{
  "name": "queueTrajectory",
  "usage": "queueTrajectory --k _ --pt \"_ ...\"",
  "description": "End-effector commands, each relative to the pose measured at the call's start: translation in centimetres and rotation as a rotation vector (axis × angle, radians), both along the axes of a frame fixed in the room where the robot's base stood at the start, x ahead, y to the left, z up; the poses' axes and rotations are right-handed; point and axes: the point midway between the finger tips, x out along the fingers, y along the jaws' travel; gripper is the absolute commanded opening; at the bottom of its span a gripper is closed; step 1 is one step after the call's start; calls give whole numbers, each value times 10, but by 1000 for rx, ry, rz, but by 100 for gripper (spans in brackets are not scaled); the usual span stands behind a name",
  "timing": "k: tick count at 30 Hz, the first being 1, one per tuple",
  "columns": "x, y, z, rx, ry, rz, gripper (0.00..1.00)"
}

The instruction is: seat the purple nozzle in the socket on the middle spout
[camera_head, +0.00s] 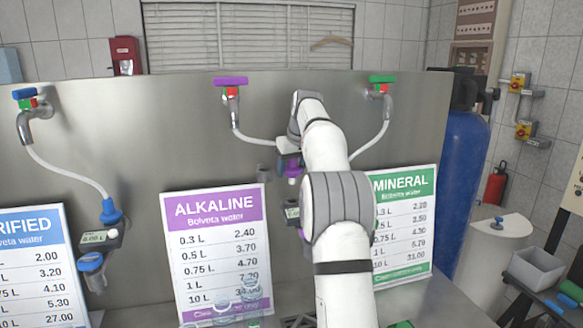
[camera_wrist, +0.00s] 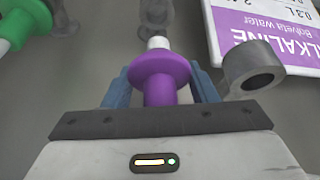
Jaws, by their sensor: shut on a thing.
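The purple nozzle (camera_head: 292,163) is held by my gripper (camera_head: 290,155), in front of the steel panel in the head view. In the wrist view the nozzle (camera_wrist: 160,78), with its wide flange and white tip, is between the two blue fingers of my gripper (camera_wrist: 160,88). The middle tap (camera_head: 231,88) has a purple handle, and a white hose runs from it towards my gripper. A grey ring-shaped holder (camera_wrist: 254,78) with a dark opening, apparently the socket, is right of the nozzle in the wrist view. The nozzle is apart from it.
A purple ALKALINE price sign (camera_head: 215,250) stands below. The MINERAL sign (camera_head: 403,225) is partly behind my arm. A green nozzle (camera_wrist: 22,22) is at the upper left of the wrist view. Clear bottles (camera_head: 250,295) stand at the front. A blue tank (camera_head: 462,180) is at right.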

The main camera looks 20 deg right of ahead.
Motion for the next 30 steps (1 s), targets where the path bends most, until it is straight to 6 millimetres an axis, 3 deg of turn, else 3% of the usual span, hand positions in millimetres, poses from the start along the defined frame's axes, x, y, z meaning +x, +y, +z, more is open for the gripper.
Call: queueTrajectory --k 30 --pt "0 1 -41 0 -1 1 29"
